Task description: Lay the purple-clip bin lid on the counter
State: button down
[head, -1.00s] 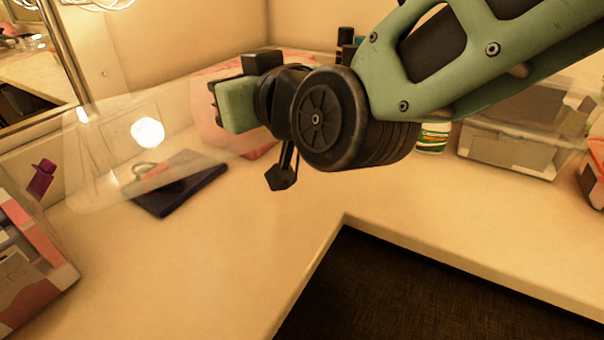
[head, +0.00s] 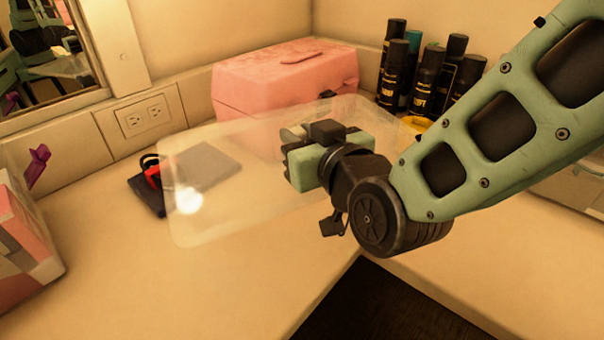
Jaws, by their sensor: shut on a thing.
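A clear, see-through lid (head: 215,215) is held in the air above the counter (head: 190,290), tilted, with a bright glare spot on its left part. My gripper (head: 296,160) is shut on the lid near its right part; the fingertips are partly hidden by the gripper body. A bin (head: 25,245) with a purple clip (head: 37,165) stands at the left edge, partly out of view. The clip sticks up from the bin's side.
A dark flat item (head: 148,194) with a red-and-black object (head: 152,172) lies behind the lid. A pink case (head: 285,85) stands in the corner. Several dark spray cans (head: 427,78) are at the back right. The counter's front left is clear; a dark gap (head: 375,300) lies below its inner edge.

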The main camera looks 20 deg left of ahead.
jog(key=shift+f+b, duration=0.4)
jog(key=shift+f, duration=2.8)
jog(key=shift+f+b, duration=0.5)
jog(key=shift+b, duration=0.05)
jog(key=c, duration=1.2)
grip_release()
jog(key=shift+r, duration=0.1)
jog(key=shift+r, duration=0.1)
